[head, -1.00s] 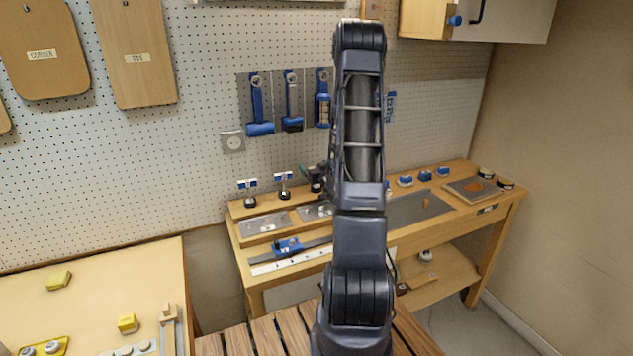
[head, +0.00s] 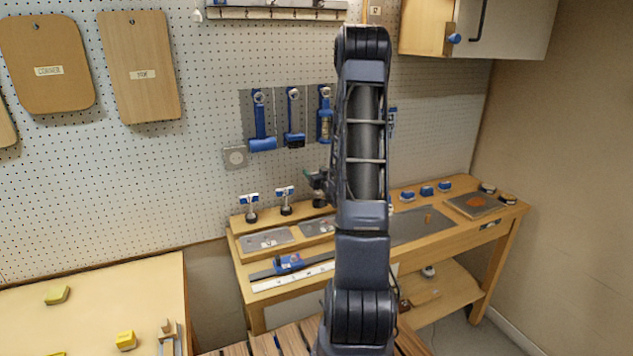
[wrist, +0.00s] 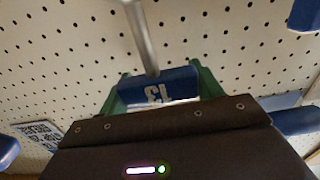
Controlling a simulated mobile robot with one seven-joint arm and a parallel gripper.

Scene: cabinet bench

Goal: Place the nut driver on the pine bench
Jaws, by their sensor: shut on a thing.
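The nut driver (wrist: 172,84) has a blue handle marked 13 and a grey metal shaft that runs to the top of the wrist view. My gripper (wrist: 165,88) is shut on the handle between its green fingers, with pegboard behind it. A wooden bench (head: 236,268) stands against the pegboard. A paler bench (head: 100,292) is at the lower left. I cannot tell for sure which is the pine one.
Blue-handled tools (head: 261,125) hang on the pegboard. Several small blue-topped tools (head: 250,205) stand on the wooden bench's back ledge. A blue tool (head: 288,263) and a white ruler (head: 290,279) lie at its front. Yellow blocks (head: 57,295) are on the paler bench, which has clear room.

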